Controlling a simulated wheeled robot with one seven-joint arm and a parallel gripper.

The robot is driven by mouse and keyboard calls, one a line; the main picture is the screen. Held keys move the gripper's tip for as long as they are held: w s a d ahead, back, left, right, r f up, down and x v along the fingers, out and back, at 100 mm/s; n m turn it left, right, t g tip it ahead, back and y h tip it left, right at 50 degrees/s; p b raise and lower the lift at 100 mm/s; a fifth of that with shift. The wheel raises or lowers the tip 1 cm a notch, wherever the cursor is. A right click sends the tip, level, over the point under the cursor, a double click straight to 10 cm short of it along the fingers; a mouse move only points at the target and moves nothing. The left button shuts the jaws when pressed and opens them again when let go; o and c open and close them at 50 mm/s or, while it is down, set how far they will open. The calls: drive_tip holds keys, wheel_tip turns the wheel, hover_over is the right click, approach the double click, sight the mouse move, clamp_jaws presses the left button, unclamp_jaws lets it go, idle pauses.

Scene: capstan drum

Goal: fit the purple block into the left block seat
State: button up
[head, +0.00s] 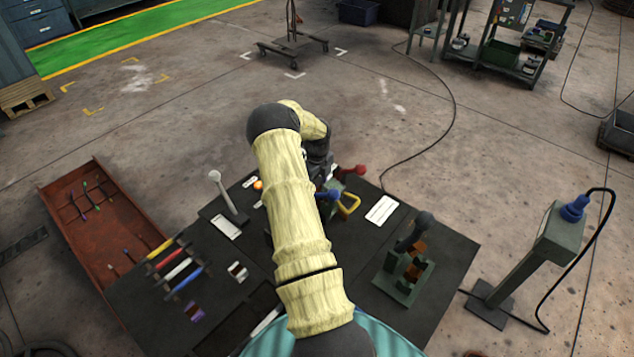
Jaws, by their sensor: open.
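A small purple block (195,311) lies on the dark table at the left front, near the rack of coloured bars. My arm reaches out over the middle of the table, and my gripper (320,168) is at its dark far end, well away from the purple block. Its fingertips are largely hidden by the arm, and nothing is seen held. A green fixture (405,277) with brown blocks stands at the right of the table. I cannot make out the left block seat for certain; part of the table's middle is hidden behind my arm.
A grey-knobbed lever (221,186) stands at the back left. Red (351,170) and blue (328,195) handles and a yellow handle (349,204) crowd the gripper. A rack of coloured bars (175,266) is at left. A post with a blue plug (573,208) stands off the right edge.

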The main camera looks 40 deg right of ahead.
wheel_tip(320, 180, up, 18)
drive_tip(key=b, duration=0.3)
drive_tip(key=shift+f, duration=0.25)
idle(0.7)
